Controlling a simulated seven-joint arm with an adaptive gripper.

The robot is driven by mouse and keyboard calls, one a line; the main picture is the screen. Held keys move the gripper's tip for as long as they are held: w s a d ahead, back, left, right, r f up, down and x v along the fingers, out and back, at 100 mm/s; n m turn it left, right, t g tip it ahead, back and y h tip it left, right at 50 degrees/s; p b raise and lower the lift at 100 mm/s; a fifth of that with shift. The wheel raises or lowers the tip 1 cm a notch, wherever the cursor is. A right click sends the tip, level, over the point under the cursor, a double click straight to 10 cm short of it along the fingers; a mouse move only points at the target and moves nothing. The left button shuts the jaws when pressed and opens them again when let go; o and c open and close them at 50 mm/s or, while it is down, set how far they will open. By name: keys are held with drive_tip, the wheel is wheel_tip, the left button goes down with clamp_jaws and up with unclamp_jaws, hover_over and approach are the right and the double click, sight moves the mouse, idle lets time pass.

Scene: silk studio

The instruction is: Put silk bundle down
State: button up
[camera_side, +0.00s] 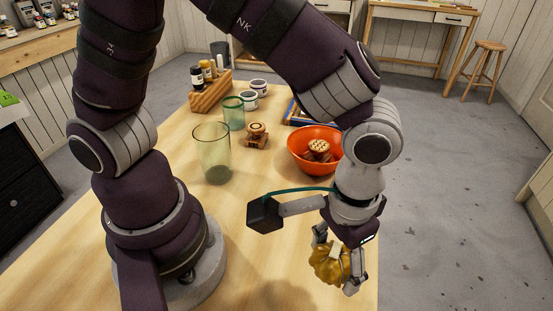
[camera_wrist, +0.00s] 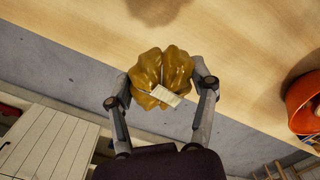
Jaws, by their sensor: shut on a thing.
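The silk bundle (camera_side: 328,263) is a golden-yellow, crumpled, rounded bundle with a pale tag or band on it. My gripper (camera_side: 339,268) is shut on the silk bundle, at the right edge of the wooden table (camera_side: 150,170). In the wrist view the silk bundle (camera_wrist: 148,75) sits between the two fingers of my gripper (camera_wrist: 160,95), its pale label facing the camera. There the bundle overlaps the table edge, with grey floor beyond. I cannot tell how far it is above the tabletop.
An orange bowl (camera_side: 298,155) holds a stamp-like wooden piece (camera_side: 318,149). A tall green glass (camera_side: 212,153), a smaller glass (camera_side: 233,113), another wooden stamp (camera_side: 256,134), jars (camera_side: 259,87) and a wooden bottle rack (camera_side: 211,93) stand farther back. The table's front middle looks clear.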

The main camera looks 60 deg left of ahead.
sight(336, 253)
wheel_tip(336, 253, down, 8)
drive_tip(key=shift+s+d+r, duration=0.1)
drive_tip(key=shift+s, duration=0.05)
drive_tip(key=o, duration=1.1)
drive_tip(key=r, duration=1.2)
drive_tip(key=shift+a+r, duration=0.1)
drive_tip(key=shift+a, duration=0.1)
drive_tip(key=a+r+t, duration=0.2)
drive_tip(key=a+r, duration=0.2)
drive_tip(key=a, duration=0.4)
drive_tip(key=s+a+r+t, duration=0.1)
drive_tip(key=a+r+t, duration=0.2)
drive_tip(key=a, duration=0.5)
drive_tip(key=shift+s+r+t, duration=0.15)
drive_tip(key=shift+r+t, duration=0.15)
drive_tip(key=shift+r, duration=0.3)
